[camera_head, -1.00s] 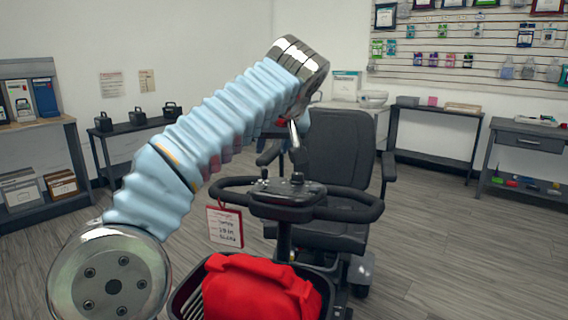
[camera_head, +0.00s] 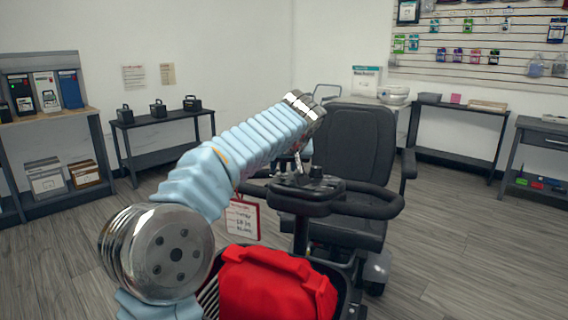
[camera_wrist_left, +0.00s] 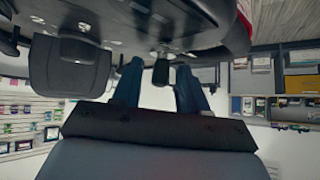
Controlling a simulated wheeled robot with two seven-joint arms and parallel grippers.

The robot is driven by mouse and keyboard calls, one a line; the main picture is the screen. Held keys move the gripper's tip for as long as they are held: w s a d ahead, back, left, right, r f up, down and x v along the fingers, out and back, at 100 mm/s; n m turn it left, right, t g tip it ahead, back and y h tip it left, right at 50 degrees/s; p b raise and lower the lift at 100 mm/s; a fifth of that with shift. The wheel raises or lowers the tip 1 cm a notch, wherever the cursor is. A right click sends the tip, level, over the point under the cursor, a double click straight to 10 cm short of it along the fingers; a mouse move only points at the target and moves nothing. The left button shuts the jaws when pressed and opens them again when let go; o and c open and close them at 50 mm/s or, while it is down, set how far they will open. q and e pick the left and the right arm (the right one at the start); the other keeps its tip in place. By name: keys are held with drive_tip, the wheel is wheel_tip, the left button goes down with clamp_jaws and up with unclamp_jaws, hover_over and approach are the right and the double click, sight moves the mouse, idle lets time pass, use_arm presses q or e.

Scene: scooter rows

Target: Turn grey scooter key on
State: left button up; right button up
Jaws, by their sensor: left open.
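The scooter with a black-grey seat (camera_head: 353,145) stands in the middle of the head view, facing me. Its dark console (camera_head: 308,196) sits between the handlebars, with a small dark knob (camera_head: 316,172) on top. My left gripper (camera_head: 299,165) points down over the console's far left part, mostly hidden by its own wrist. In the left wrist view my left gripper (camera_wrist_left: 160,88) is open, its blue fingers apart. A small dark upright piece (camera_wrist_left: 161,70), possibly the key, shows between the fingertips, apart from both; I cannot tell its turn. My right gripper is not in view.
A red bag (camera_head: 275,285) lies in the scooter's front basket, close below my left arm. A red-edged tag (camera_head: 243,219) hangs from the left handlebar. Shelves and tables line the walls; open floor lies to the right.

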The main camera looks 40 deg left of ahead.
use_arm(q)
clamp_jaws()
drive_tip(key=shift+r, duration=0.1)
idle(0.3)
drive_tip(key=shift+s+a+m+t+h, duration=0.2)
drive_tip(key=shift+m+t+h, duration=0.4)
drive_tip(key=shift+m, duration=0.4)
drive_tip(key=shift+a+r+m+t+h+p, duration=0.15)
drive_tip(key=shift+m+t+h+p, duration=0.45)
drive_tip(key=shift+m+h, duration=0.45)
drive_tip(key=shift+a+m+h+p, duration=0.15)
drive_tip(key=shift+m+h+p, duration=0.2)
drive_tip(key=shift+m+h, duration=0.5)
drive_tip(key=m+h, duration=0.4)
drive_tip(key=m, duration=0.1)
drive_tip(key=shift+a+f, duration=0.2)
drive_tip(key=shift+a, duration=0.1)
drive_tip(key=shift+m+h, duration=0.3)
drive_tip(key=shift+h, duration=0.1)
